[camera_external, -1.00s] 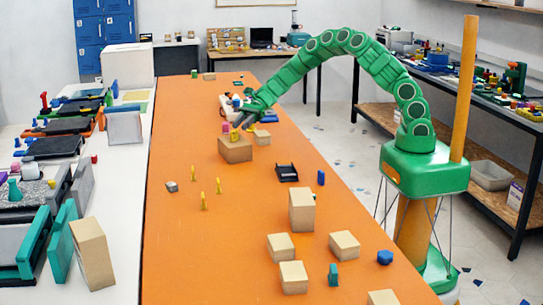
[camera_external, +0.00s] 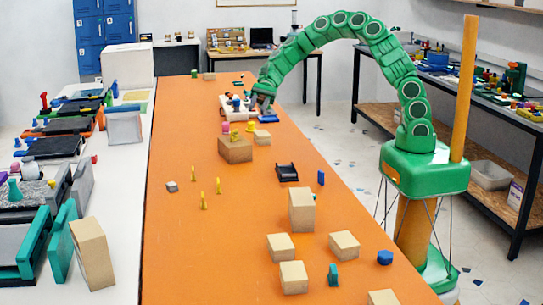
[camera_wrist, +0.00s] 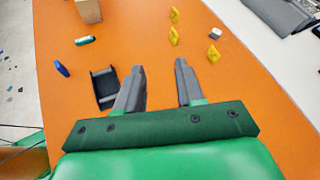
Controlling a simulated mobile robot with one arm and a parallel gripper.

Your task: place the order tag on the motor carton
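A brown carton (camera_external: 235,151), which looks like the motor carton, sits on the orange table in the external view. A small yellow tag (camera_external: 234,136) stands on its top and looks like the order tag; no lettering is readable. My gripper (camera_external: 264,107) is up and to the right of this carton, apart from the tag. In the wrist view my gripper (camera_wrist: 160,66) is open, with nothing between its fingers. That view does not clearly show this carton or the tag on it.
Three yellow tags (camera_external: 204,201) stand left of a black tray (camera_external: 287,172). A taller carton (camera_external: 302,209) and several small cartons stand nearer. Pink (camera_external: 226,127) and yellow (camera_external: 250,126) pieces are close behind the tagged carton. A blue piece (camera_external: 268,118) is just below my gripper.

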